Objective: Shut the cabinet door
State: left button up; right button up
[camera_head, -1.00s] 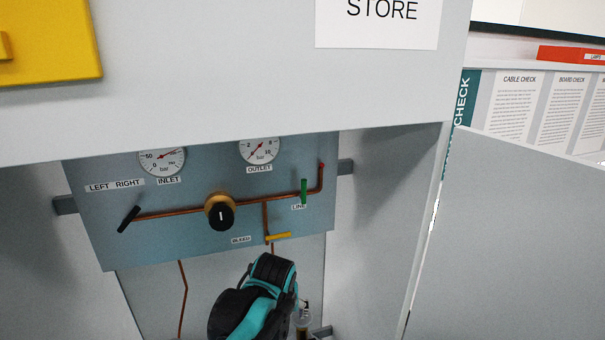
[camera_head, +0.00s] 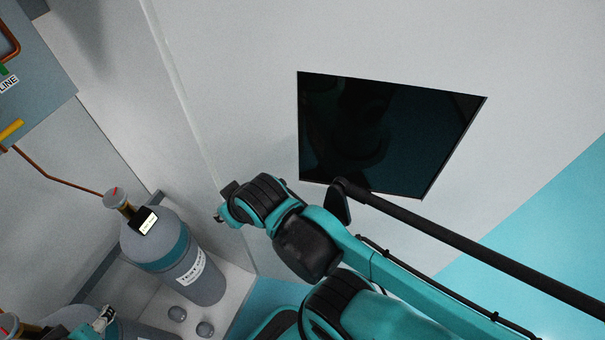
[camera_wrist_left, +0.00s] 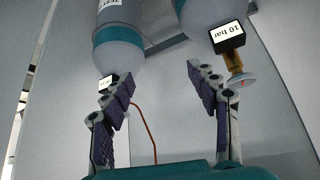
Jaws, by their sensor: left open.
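The cabinet door (camera_head: 240,50) is a large pale grey panel with a dark window (camera_head: 385,135) at the right in the head view. It stands open, swung away from the cabinet's interior along a seam on its left. My right arm reaches in front of the door, and its end (camera_head: 228,208) overlaps the door's lower left; its fingers are not clear. My left gripper (camera_wrist_left: 157,80) is open and empty in the left wrist view, its two fingers apart with gas cylinders beyond them. Little of it shows at the head view's bottom left.
A grey gas cylinder (camera_head: 185,255) with a teal band stands on the cabinet floor, with another cut off at bottom left. Two small round objects (camera_head: 190,322) lie beside it. A black rod (camera_head: 470,248) crosses in front of the door. Teal floor (camera_head: 555,225) shows at right.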

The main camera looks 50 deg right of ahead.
aim_at(454, 115)
jog(key=k+l+u, duration=0.1)
jog(key=k, duration=0.55)
jog(key=k+l+u, duration=0.15)
jog(key=k, duration=0.5)
jog(key=k+l+u, duration=0.25)
jog(key=k+l, duration=0.2)
jog(key=k+l+u, duration=0.2)
jog(key=k, duration=0.45)
jog(key=k+l+u, duration=0.15)
jog(key=l, duration=0.25)
jog(key=k+l+u, duration=0.1)
jog(key=l, duration=0.3)
jog(key=k+l+u, duration=0.15)
jog(key=l, duration=0.25)
jog(key=k+l+u, duration=0.1)
jog(key=k+l, duration=0.15)
jog(key=l+u, duration=0.2)
jog(key=l, duration=1.05)
jog(key=l+u, duration=0.2)
jog(key=l, duration=1.05)
jog(key=l+u, duration=0.2)
jog(key=l, duration=0.65)
